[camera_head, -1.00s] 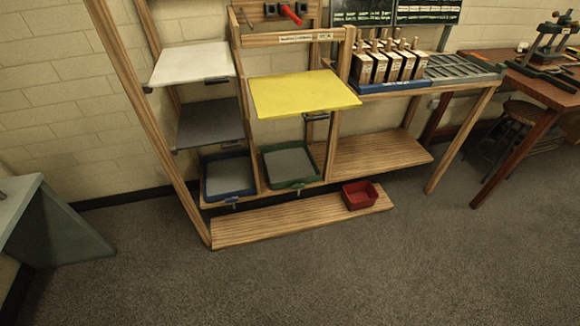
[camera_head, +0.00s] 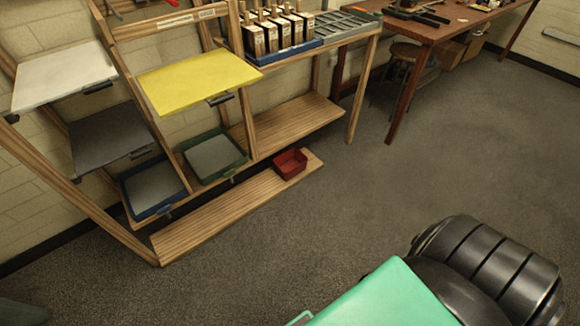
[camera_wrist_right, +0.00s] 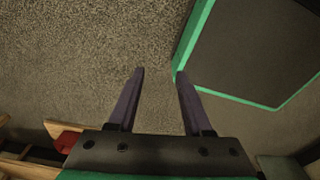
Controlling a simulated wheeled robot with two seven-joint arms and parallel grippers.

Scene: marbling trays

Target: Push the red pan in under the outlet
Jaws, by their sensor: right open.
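The red pan (camera_head: 290,163) is a small open box standing upright near the right end of the low wooden board (camera_head: 200,222). Small outlet-like fittings show at the front of the green-rimmed tray (camera_head: 243,157) and the blue-rimmed tray (camera_head: 137,215); which one is the outlet I cannot tell. The pan stands to the right of both fittings, clear of them. In the right wrist view, my right gripper (camera_wrist_right: 160,72) is open and empty over the floor. The red pan (camera_wrist_right: 68,140) shows at lower left there, apart from the fingers. My left gripper is not in view.
A yellow sheet (camera_head: 195,80) and a grey sheet (camera_head: 108,138) jut out above the lower trays. The rack's wooden post (camera_head: 248,125) rises behind the pan. The carpet (camera_head: 300,235) in front of the board is clear.

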